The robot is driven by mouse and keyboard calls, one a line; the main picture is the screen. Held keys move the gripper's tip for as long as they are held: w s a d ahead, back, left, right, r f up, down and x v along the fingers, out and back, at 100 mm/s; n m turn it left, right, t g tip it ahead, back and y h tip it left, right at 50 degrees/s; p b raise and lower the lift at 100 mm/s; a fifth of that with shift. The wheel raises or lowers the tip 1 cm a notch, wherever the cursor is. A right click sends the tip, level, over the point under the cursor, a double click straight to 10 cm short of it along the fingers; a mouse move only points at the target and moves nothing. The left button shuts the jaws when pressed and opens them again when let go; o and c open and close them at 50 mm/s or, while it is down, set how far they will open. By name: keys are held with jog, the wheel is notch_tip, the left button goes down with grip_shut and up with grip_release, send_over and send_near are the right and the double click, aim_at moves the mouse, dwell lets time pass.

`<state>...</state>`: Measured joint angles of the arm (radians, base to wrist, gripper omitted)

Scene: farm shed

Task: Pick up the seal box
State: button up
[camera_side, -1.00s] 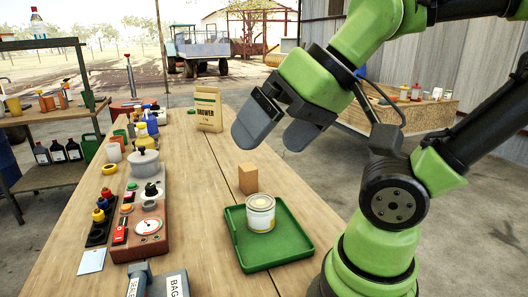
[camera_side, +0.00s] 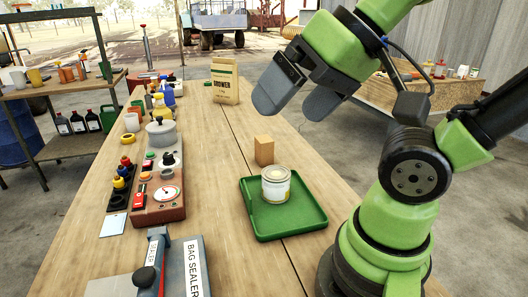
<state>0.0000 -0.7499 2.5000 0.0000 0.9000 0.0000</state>
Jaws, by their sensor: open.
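A small plain brown box (camera_side: 264,150), the one that looks like the seal box, stands upright on the wooden table just behind the green tray (camera_side: 256,229). A tin with a pale label (camera_side: 276,187) stands in the tray. My gripper (camera_side: 298,105) is open and empty. Its two grey fingers are apart in the air, appearing above and to the right of the box in the picture. It touches nothing, and the box is fully in view.
A brown paper bag (camera_side: 225,82) stands farther back on the table (camera_side: 215,190). A control panel with a gauge (camera_side: 168,193), a pot (camera_side: 162,133) and several bottles line the left side. A bag sealer (camera_side: 190,268) lies at the front. The table around the box is clear.

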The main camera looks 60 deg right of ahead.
jog(key=c, duration=0.3)
jog(key=m+g+h, duration=0.4)
jog(key=h, duration=0.1)
send_over(265, 139)
jog(key=s+a, duration=0.2)
jog(key=s, duration=0.1)
notch_tip(265, 139, down, 18)
jog(key=x, duration=0.3)
jog(key=shift+w+a+f, duration=0.1)
jog(key=shift+f, duration=0.05)
jog(key=shift+w+x, duration=0.15)
jog(key=shift+x, duration=1.45)
jog(key=shift+w+x, duration=0.15)
jog(key=shift+x, duration=1.5)
